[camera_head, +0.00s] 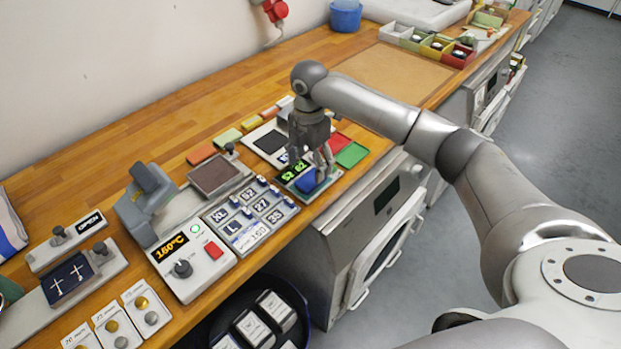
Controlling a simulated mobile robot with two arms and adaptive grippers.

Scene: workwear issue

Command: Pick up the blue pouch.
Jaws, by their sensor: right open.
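The blue pouch (307,182) lies on a small dark green-edged device (326,186) with lit green digits, near the front edge of the wooden counter. My right gripper (310,168) points down over this device, with its fingers apart just above and around the pouch. Part of the pouch is hidden by the fingers. I cannot tell whether they touch it. My left gripper is not in view.
A keypad panel (248,217) with size labels and a temperature controller (190,259) stand to the left. Red and green flat pieces (352,155) lie right of the gripper. A brown mat (392,73) farther back is clear. A round dark bin (218,318) stands below the counter.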

